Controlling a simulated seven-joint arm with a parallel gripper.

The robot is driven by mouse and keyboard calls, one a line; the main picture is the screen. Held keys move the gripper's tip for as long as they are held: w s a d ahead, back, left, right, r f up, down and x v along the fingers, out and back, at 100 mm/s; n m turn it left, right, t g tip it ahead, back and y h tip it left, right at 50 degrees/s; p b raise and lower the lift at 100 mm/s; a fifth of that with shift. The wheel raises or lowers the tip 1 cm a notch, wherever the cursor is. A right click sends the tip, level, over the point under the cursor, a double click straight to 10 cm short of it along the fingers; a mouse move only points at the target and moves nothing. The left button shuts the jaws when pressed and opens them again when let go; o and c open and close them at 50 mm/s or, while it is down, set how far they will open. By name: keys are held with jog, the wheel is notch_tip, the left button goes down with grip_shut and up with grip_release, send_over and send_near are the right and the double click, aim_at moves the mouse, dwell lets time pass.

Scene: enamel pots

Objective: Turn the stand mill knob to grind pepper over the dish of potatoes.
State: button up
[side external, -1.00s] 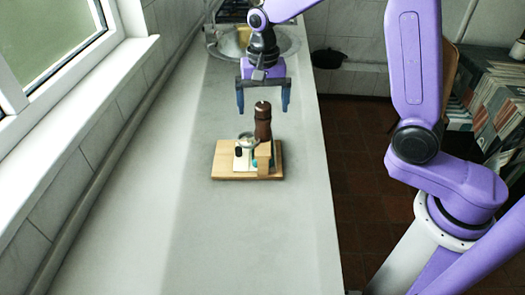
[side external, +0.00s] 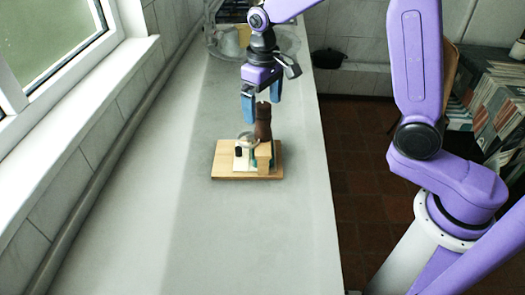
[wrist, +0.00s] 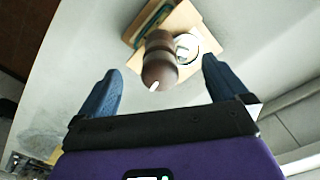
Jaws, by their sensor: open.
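A brown pepper mill (side external: 263,125) stands upright in a wooden stand (side external: 221,160) on the counter. Its knob end, with a pale tip, faces my gripper in the wrist view, where the mill (wrist: 160,62) shows between and beyond the fingers. A small round dish (side external: 246,138) sits beside the mill; part of it also shows in the wrist view (wrist: 186,47). Its contents are too small to tell. My gripper (side external: 262,106) is open above and around the knob's height, with one finger on each side in the wrist view (wrist: 161,92).
The grey counter (side external: 190,240) is clear in front of the stand. A window ledge (side external: 75,105) and pipe run along the left. A black pot (side external: 328,58) stands beyond the counter's right edge.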

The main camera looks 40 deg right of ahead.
jog(key=n, duration=1)
jog(key=shift+n, duration=0.4)
jog(key=c, duration=1.5)
